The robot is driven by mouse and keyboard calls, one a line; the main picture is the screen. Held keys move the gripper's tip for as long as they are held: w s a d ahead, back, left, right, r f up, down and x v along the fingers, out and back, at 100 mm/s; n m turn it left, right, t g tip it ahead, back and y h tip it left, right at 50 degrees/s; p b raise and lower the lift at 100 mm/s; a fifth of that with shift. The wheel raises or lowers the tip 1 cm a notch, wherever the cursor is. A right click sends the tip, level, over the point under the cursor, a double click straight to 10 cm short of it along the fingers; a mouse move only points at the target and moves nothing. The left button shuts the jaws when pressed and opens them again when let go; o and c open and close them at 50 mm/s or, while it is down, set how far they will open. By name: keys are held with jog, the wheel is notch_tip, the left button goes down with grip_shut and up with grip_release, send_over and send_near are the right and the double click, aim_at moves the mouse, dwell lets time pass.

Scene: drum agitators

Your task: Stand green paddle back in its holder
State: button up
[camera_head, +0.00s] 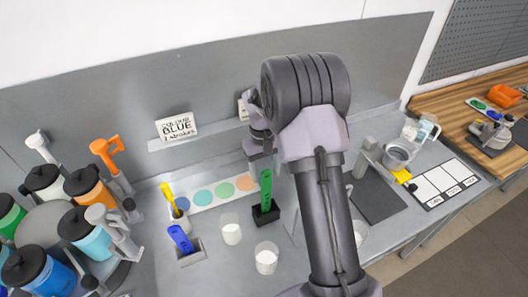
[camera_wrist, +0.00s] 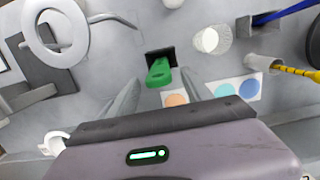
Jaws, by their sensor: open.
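The green paddle (camera_head: 266,188) stands upright in a small black holder (camera_head: 268,215) on the grey bench in the head view. In the wrist view the green paddle (camera_wrist: 158,74) shows from above, with its lower end at the black holder (camera_wrist: 157,54). My gripper (camera_wrist: 160,79) is open, with one finger on each side of the green paddle. I cannot tell whether either finger touches it. In the head view my gripper is mostly hidden behind my arm, close to the paddle's top.
A colour-dot strip (camera_head: 203,197) lies behind. Coloured canisters (camera_head: 88,188) crowd the left; a sign (camera_head: 177,128) stands at the back.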

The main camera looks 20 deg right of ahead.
notch_tip(320, 180, up, 14)
jog(key=w+p, duration=0.1)
jog(key=shift+w+f+p, duration=0.15)
jog(key=shift+w+p, duration=0.15)
jog(key=shift+w, duration=0.05)
jog(key=s+a+f+m+t+b, duration=0.1)
jog(key=s+a+f+t+b, duration=0.15)
jog(key=s+a+b, duration=0.45)
jog(key=s+a+f+m+t+b, duration=0.1)
jog(key=s+a+f+t+b, duration=0.15)
jog(key=s+b, duration=0.7)
jog(key=s+a+f+m+t+y+b, duration=0.2)
jog(key=s+a+f+b, duration=0.2)
jog(key=s+f+b, duration=0.6)
jog(key=shift+s+a+f, duration=0.15)
jog(key=shift+a+f, duration=0.1)
